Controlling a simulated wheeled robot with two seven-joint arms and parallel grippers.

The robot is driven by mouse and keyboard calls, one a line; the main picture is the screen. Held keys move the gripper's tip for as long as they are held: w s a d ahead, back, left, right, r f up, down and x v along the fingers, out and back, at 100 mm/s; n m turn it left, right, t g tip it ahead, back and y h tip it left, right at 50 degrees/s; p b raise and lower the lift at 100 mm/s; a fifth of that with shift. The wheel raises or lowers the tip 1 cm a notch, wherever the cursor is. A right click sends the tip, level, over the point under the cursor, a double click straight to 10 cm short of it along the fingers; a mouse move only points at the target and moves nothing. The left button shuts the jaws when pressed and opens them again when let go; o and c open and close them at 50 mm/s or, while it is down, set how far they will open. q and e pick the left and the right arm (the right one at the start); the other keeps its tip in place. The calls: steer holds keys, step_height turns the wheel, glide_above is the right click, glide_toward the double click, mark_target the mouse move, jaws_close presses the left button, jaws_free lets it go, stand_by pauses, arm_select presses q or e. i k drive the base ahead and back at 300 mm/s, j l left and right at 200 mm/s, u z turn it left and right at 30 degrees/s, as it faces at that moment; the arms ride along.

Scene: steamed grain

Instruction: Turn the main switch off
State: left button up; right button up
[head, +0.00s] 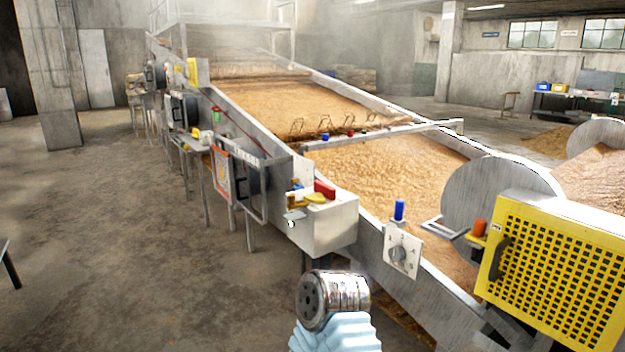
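A white plate with a grey rotary knob (399,254) and marks around it is fixed to the side of the long grain bed, at the right of centre. A grey box (325,222) stands left of it, with a red part (325,189) and yellow parts on top. I cannot tell for certain which of these is the main switch, and the knob's setting is too small to read. Neither of my grippers can be made out. A silver cylinder with dark holes (335,298) on a pale blue ribbed piece rises at the bottom edge, below the box.
The long bed of brown grain (290,105) runs into the back. A yellow perforated guard (556,268) stands at the right. A metal frame (253,187) and several small panels line the bed's left side. The concrete floor (110,240) at left is mostly clear.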

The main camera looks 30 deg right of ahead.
mark_target(322, 189)
steer(key=i+j+z, duration=0.1)
steer(key=i+z, duration=0.4)
steer(key=i+j+z, duration=0.25)
steer(key=i+z, duration=0.2)
steer(key=k, duration=0.05)
